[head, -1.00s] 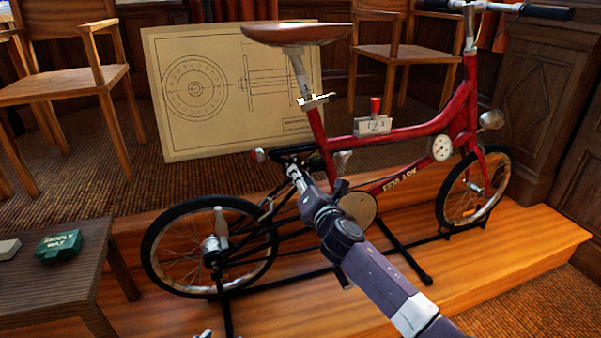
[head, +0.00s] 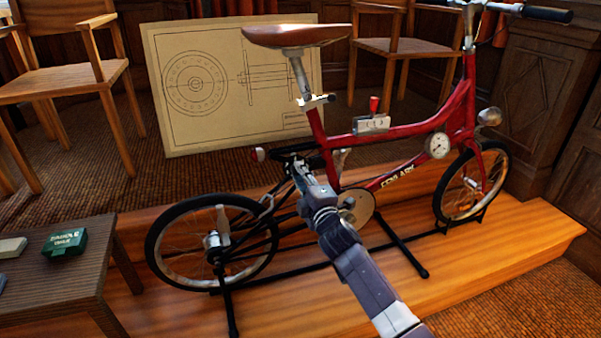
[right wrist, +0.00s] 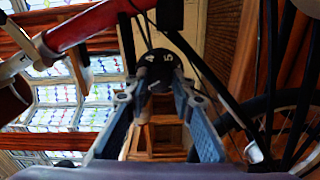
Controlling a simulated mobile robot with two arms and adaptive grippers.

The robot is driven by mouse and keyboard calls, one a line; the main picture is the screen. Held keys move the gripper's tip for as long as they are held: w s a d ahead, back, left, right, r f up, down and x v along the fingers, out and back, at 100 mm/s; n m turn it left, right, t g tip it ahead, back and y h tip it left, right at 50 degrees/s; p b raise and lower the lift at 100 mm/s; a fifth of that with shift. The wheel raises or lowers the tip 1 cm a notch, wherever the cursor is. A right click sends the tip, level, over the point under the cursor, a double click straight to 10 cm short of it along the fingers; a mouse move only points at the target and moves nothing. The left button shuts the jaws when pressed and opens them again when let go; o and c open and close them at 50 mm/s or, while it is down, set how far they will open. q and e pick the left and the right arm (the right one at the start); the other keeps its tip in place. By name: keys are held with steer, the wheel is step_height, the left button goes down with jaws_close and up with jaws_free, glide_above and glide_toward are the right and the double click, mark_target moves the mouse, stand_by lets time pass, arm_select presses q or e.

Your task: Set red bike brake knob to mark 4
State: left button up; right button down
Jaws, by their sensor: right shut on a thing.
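The red bike (head: 450,115) stands on a black stand on the wooden platform. My right gripper (head: 297,168) is at the bike's rear, below the saddle and above the rear wheel. In the right wrist view my right gripper (right wrist: 158,82) has its fingers closed on a dark round knob (right wrist: 160,62). Pale marks 4 and 5 show on the knob's face, 4 at left and 5 at right. Whether a pointer lines up with either mark I cannot tell. In the head view the knob is hidden or too small to make out. My left gripper is not in view.
A small box with a red lever (head: 372,122) sits on the bike's top tube, and a round white dial (head: 438,145) is near the front. A dark table (head: 60,285) with a green box (head: 65,243) stands at left. A drawing board (head: 190,130) leans behind.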

arm_select(q)
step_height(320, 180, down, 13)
steer(key=p, duration=0.5)
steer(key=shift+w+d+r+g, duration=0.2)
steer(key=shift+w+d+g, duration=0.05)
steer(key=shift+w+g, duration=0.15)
arm_select(e)
steer(key=shift+a+f+m, duration=0.1)
steer(key=shift+m, duration=4.2)
steer(key=shift+f+m, duration=0.1)
steer(key=shift+m, duration=4.2)
steer(key=c, duration=1.8)
jaws_free()
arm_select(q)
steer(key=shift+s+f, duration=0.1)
arm_select(e)
steer(key=shift+o, duration=0.7)
steer(key=shift+r, duration=0.1)
steer(key=shift+s, duration=0.15)
steer(key=v, duration=1.1)
steer(key=shift+s, duration=0.35)
